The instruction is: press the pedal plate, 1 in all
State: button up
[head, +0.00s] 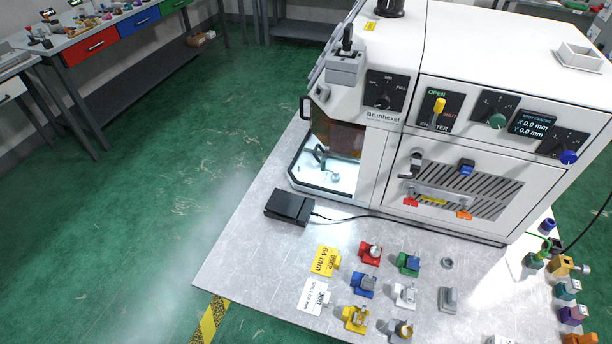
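The pedal plate (290,206) is a black, box-like foot pedal lying on the grey metal table, just in front of the left corner of the white machine. A black cable runs from it to the right along the machine's foot. Nothing touches the pedal from above, and it shows unobstructed. My gripper is not in view.
The white machine (490,215) stands behind the pedal, its lit chamber (340,174) at its left end. Several coloured fixtures, a yellow card (325,260) and a white card (312,297) lie right of and in front of the pedal. Green floor (165,220) left of the table is clear.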

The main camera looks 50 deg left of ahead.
aim_at(282, 201)
jog(key=k+l+u, duration=0.1)
jog(key=u, duration=1.95)
jog(key=k+j, duration=0.05)
jog(key=j, duration=0.05)
